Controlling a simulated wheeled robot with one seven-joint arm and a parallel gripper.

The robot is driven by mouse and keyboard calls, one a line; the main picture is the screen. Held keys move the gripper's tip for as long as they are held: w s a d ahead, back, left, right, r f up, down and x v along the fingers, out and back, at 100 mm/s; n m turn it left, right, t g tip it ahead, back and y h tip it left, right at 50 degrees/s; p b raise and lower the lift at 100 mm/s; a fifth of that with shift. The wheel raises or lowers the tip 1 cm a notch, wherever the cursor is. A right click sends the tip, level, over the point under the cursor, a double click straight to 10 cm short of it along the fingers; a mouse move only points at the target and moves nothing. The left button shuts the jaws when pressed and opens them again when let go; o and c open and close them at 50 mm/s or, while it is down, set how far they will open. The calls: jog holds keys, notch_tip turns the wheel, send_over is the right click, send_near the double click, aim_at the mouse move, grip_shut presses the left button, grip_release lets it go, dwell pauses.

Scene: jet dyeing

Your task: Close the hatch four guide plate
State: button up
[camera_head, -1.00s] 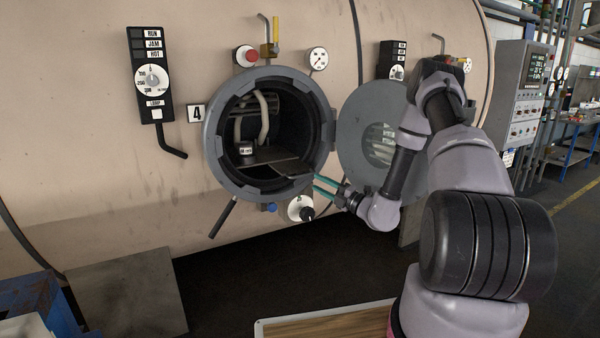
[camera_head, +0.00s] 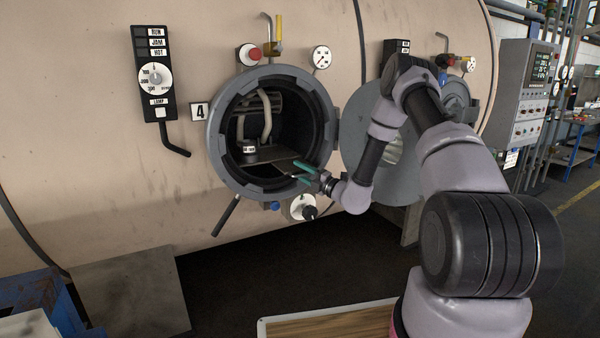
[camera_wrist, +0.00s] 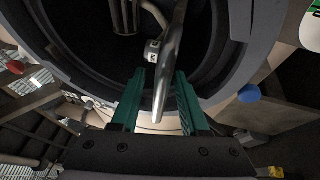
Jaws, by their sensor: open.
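Hatch four is a round, dark opening with a thick grey rim (camera_head: 222,165), beside a "4" label (camera_head: 199,111). Its guide plate (camera_head: 268,154) is a flat grey plate inside the lower part of the opening. In the wrist view the guide plate (camera_wrist: 171,65) shows nearly edge-on, reaching down between my fingers. My gripper (camera_head: 299,171), with teal fingers, is at the lower right of the opening. In the wrist view my gripper (camera_wrist: 160,80) is open, with one finger on each side of the plate. I cannot tell whether either finger touches it.
The round hatch door (camera_head: 358,130) stands open to the right, partly behind my arm. A control panel with a dial (camera_head: 154,78) and black handle is at left. Dark floor lies below.

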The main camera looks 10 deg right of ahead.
grip_shut()
jog(key=shift+w+r, duration=0.1)
jog(key=shift+r, duration=0.15)
dwell(1.0)
